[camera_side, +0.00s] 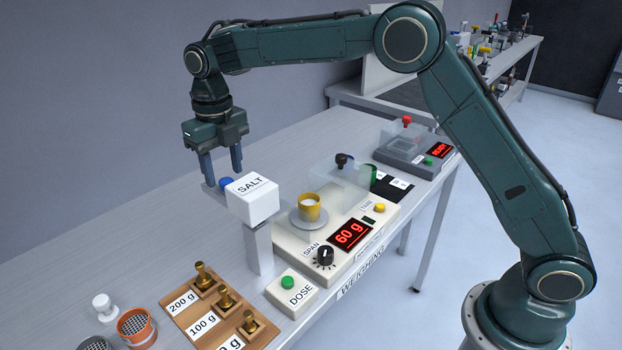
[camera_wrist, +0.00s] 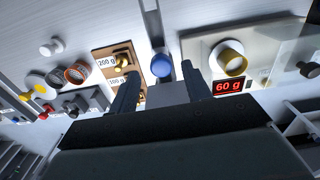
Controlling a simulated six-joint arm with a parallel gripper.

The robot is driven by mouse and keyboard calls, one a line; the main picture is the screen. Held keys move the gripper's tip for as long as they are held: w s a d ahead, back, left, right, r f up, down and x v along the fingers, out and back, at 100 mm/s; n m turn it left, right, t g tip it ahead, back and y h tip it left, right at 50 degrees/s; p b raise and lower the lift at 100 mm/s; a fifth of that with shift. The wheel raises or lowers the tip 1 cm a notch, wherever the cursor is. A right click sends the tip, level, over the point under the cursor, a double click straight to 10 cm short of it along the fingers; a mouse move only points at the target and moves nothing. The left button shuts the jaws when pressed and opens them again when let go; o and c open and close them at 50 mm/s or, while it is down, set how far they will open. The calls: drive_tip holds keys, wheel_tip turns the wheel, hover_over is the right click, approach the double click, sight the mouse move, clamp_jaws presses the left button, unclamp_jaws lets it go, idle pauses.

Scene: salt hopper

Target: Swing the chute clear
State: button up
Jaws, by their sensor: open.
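The white hopper block marked SALT (camera_side: 252,199) stands on a grey post. A blue knob (camera_side: 226,183) sits at its back left, on a grey piece (camera_side: 213,195) that looks like the chute; its full shape is hidden behind the block. My gripper (camera_side: 222,172) is open, pointing down, with its fingertips just above and to either side of the knob. In the wrist view the blue knob (camera_wrist: 161,65) lies between the two fingertips. Nothing is held, and contact with the knob cannot be told. A yellow cup with white contents (camera_side: 309,207) stands on the scale pan, right of the hopper.
The weighing scale (camera_side: 350,233) reads 60 g, with a clear shield beside the cup. A green DOSE button (camera_side: 288,283) and a wooden weight rack (camera_side: 221,318) are in front. The table behind the hopper is bare.

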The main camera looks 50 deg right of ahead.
sight(228, 180)
wheel_tip(228, 180, up, 12)
idle(0.6)
drive_tip(key=shift+r, duration=0.1)
drive_tip(key=s+d+r+m+t, duration=0.25)
drive_tip(key=s+d+m, duration=0.25)
drive_tip(key=s+m, duration=0.4)
drive_tip(key=s+d+r+m+t, duration=0.1)
drive_tip(key=s+d+r+m, duration=0.4)
drive_tip(key=s+m, duration=0.4)
drive_tip(key=s+d+f+m+t, duration=0.1)
drive_tip(key=s+d+f+m, duration=0.1)
drive_tip(key=s+f+m, duration=0.4)
drive_tip(key=s+d+f+m+t, duration=0.1)
drive_tip(key=s+d+f+m, duration=0.2)
drive_tip(key=s+m, duration=0.9)
wheel_tip(228, 180, down, 4)
drive_tip(key=shift+d+r, duration=0.2)
drive_tip(key=shift+d, duration=0.1)
